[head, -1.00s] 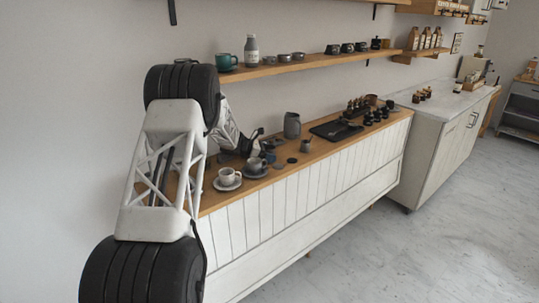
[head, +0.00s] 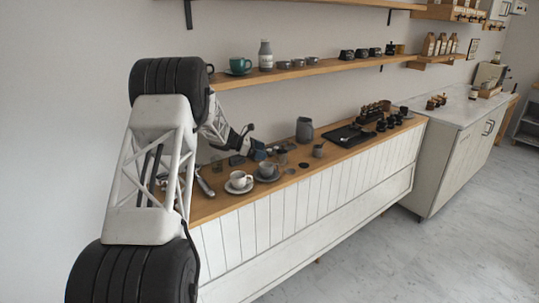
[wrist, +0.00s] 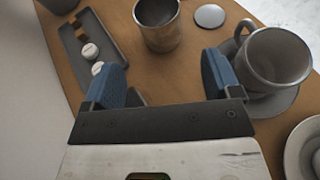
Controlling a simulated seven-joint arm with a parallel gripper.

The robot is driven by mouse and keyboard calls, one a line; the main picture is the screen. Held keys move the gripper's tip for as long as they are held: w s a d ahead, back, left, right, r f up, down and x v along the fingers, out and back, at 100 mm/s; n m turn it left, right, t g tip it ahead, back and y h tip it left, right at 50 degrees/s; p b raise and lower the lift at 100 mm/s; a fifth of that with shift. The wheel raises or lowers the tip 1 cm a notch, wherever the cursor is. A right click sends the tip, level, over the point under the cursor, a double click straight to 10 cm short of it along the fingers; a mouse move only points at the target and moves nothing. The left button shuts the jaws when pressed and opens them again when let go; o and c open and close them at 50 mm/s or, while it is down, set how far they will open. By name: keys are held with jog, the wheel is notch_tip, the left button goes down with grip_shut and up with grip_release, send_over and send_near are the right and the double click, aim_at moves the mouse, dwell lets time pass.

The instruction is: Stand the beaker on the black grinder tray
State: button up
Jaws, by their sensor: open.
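A grey, metallic-looking open cup, which I take for the beaker (wrist: 158,28), stands upright on the wooden counter ahead of my gripper in the wrist view. It also shows small and dark in the head view (head: 281,157). My gripper (wrist: 162,82) is open, its blue-padded fingers apart with nothing held between them. The beaker is beyond the fingertips, roughly in line with the gap. The black grinder tray (head: 343,136) lies farther along the counter, with small dark items on and around it.
A grey cup (wrist: 272,60) on a saucer is close to the right finger. A dark tray with white round pieces (wrist: 104,45) lies left. A flat disc (wrist: 210,16) is beside the beaker. A grey pitcher (head: 304,130) and small cup (head: 318,150) stand toward the grinder tray.

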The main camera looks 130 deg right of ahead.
jog(key=shift+v, duration=1)
jog(key=shift+o, duration=0.5)
jog(key=shift+s+a+m+t, duration=0.4)
jog(key=shift+s+a, duration=0.05)
jog(key=shift+s, duration=0.1)
jog(key=s+a+m+t, duration=0.2)
jog(key=m+t, duration=0.1)
jog(key=s+a+m+t, duration=0.1)
jog(key=s, duration=0.1)
jog(key=shift+r+t+h, duration=0.3)
jog(key=shift+r+h, duration=0.05)
jog(key=shift+h, duration=0.05)
jog(key=shift+s+a+r+m+t+h, duration=0.15)
jog(key=shift+s+a+m+t+h, duration=0.25)
jog(key=shift+s+m+t, duration=0.35)
jog(key=shift+s+a+r+m+t+h, duration=0.2)
jog(key=shift+m+t+h, duration=0.15)
jog(key=shift+m+t, duration=0.25)
jog(key=shift+s+a+r+m+t+h, duration=0.1)
jog(key=shift+s+m+t+h, duration=0.1)
jog(key=shift+m+t+h, duration=0.25)
jog(key=shift+s+r+m+t+h, duration=0.4)
jog(key=shift+m+t+h, duration=0.2)
jog(key=shift+m, duration=0.1)
jog(key=shift+s+d+r+m+t+h, duration=0.25)
jog(key=shift+s+r+m+t+h, duration=0.4)
jog(key=shift+r+m+t+h, duration=0.3)
